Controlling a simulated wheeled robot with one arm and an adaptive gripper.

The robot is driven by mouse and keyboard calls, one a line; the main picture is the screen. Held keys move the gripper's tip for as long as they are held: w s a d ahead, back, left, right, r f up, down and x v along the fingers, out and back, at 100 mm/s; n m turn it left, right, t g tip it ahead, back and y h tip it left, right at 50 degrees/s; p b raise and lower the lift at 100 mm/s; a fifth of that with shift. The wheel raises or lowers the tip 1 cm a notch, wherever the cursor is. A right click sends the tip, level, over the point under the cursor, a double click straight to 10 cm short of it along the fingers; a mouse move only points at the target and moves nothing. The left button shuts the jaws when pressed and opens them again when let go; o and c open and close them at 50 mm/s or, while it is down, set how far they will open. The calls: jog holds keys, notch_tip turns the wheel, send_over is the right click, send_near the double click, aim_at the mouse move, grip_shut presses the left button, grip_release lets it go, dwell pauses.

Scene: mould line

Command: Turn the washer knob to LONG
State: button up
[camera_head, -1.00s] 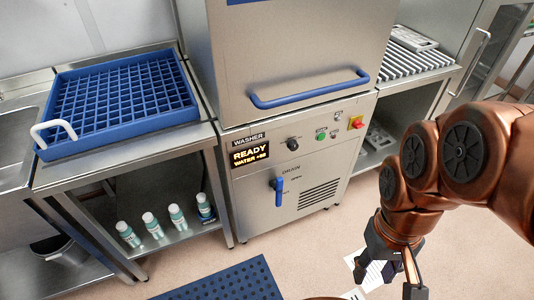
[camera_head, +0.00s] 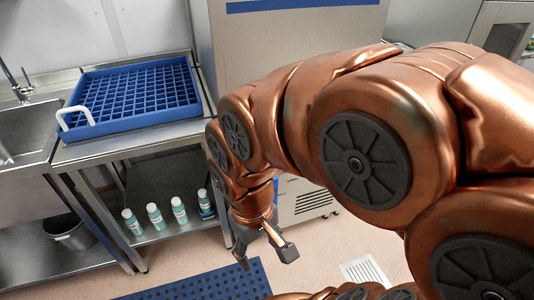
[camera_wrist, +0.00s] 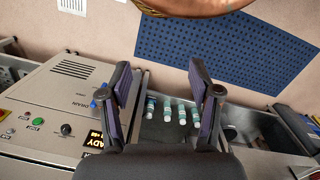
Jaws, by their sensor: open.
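The washer (camera_head: 265,45) stands at the back centre in the head view, its control panel hidden behind my arm. In the wrist view the washer's front (camera_wrist: 50,90) shows at the left, turned around. Its small black knob (camera_wrist: 66,129) sits beside the lit display (camera_wrist: 93,140). The knob's markings are too small to read. My gripper (camera_head: 265,258) hangs low in front of the washer, fingers apart and empty. In the wrist view the open gripper (camera_wrist: 160,82) is to the right of the knob, apart from it.
A blue rack (camera_head: 130,100) with a white handle rests on the steel table at the left. Several bottles (camera_head: 179,210) stand on the shelf below. A blue perforated mat (camera_head: 205,283) lies on the floor. The washer has a blue drain lever (camera_wrist: 94,104) and a green button (camera_wrist: 37,121).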

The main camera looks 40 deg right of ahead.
jog(key=w+d+f+t+h+b, duration=0.1)
jog(key=w+d+f+t+b, duration=0.3)
jog(key=w+d+f+b, duration=0.5)
jog(key=w+d+f+t+h+b, duration=0.1)
jog(key=w+d+f+t+b, duration=0.25)
jog(key=w+d, duration=0.65)
jog(key=w+d+f+t+h+b, duration=0.1)
jog(key=w+d+f+t+b, duration=0.5)
jog(key=w, duration=0.7)
jog(key=w+d+f+t+b, duration=0.35)
jog(key=d+f+b, duration=0.35)
jog(key=d+b, duration=0.3)
jog(key=s+d+t+h+b, duration=0.1)
jog(key=s+d+t+b, duration=0.5)
jog(key=b, duration=0.1)
jog(key=b+x, duration=0.1)
jog(key=x, duration=0.5)
jog(key=shift+w+d, duration=0.3)
jog(key=shift+d, duration=0.05)
jog(key=shift+f, duration=0.1)
jog(key=shift+c, duration=0.4)
